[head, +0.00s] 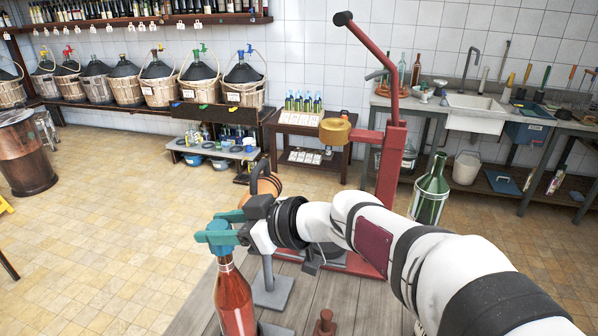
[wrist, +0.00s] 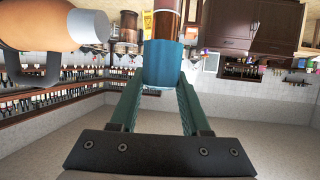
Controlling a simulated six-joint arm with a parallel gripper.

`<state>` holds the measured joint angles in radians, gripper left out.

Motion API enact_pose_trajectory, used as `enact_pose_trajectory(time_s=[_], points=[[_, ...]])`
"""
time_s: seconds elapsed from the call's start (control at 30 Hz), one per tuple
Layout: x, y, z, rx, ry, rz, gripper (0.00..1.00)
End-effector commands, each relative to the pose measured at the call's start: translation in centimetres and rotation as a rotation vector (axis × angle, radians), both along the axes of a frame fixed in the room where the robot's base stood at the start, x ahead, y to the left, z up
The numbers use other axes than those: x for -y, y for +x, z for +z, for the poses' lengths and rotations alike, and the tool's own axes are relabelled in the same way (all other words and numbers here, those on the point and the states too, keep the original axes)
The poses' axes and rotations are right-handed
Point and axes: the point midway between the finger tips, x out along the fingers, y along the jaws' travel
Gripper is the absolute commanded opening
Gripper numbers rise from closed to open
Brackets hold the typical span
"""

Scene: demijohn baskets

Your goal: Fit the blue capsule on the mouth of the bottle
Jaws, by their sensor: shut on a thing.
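The red-brown bottle (head: 235,300) stands upright on the wooden table below my gripper (head: 218,236). My gripper is shut on the blue capsule (head: 224,250), with its green fingers on either side. The capsule sits at the top of the bottle's neck, in line with it. In the wrist view the blue capsule (wrist: 162,66) lies between the two green fingers, and the red-brown neck (wrist: 167,18) runs straight out of its far end with no gap showing. The mouth itself is hidden by the capsule, so how deep it sits cannot be told.
A red press frame (head: 390,180) stands on the table (head: 200,300) right of the bottle. A grey stand (head: 272,288) is close beside the bottle. An orange rounded object with a grey end (wrist: 45,22) is near my gripper. A green bottle (head: 430,190) stands further right.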

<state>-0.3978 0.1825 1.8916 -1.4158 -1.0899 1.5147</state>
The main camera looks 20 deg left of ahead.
Motion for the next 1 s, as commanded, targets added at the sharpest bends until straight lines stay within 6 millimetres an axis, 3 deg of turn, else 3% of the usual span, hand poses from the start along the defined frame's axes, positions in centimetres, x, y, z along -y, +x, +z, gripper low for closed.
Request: enact_pose_trajectory(time_s=[1.0], points=[[0.0,0.0,-2.0,-0.001,0.000,0.000,0.00]])
